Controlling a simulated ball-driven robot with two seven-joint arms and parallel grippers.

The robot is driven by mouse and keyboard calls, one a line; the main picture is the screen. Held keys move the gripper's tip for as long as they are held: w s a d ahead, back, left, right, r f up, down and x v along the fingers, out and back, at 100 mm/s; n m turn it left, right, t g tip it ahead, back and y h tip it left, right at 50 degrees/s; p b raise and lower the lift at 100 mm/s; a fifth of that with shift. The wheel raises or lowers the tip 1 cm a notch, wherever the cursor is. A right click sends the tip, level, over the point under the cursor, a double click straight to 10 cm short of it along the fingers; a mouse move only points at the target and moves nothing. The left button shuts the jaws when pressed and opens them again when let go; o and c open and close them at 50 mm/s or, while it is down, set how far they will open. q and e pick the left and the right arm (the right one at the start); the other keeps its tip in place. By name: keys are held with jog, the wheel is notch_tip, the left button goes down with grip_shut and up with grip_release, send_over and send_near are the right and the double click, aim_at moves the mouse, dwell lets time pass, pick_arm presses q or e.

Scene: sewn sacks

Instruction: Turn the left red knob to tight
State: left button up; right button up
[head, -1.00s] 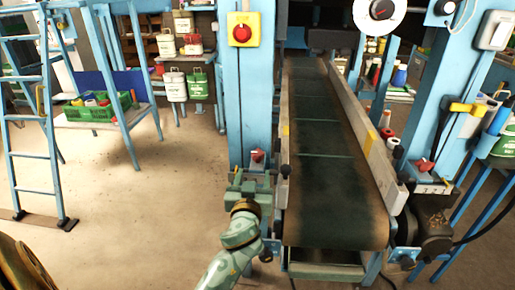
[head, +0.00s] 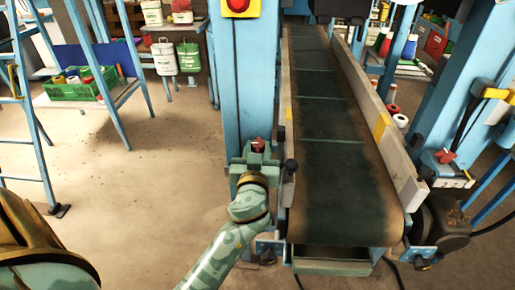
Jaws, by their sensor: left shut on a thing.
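The left red knob (head: 258,144) sits low on the blue post to the left of the conveyor. My left gripper (head: 255,154), green and reached from below, is shut on it. The jaws hide the lower part of the knob, so its pointing direction cannot be read. The right red knob (head: 445,157) is on a pale plate on the blue frame right of the conveyor, with nothing touching it. My right gripper is not in view.
The dark conveyor belt (head: 335,180) with its metal side rails runs just right of my left gripper. A red button on a yellow box (head: 238,6) is higher on the post. A blue ladder and a green crate (head: 85,88) stand left. The floor between is clear.

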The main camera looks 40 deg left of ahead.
pick_arm(q)
jog(key=c, duration=0.4)
jog(key=shift+o, duration=0.2)
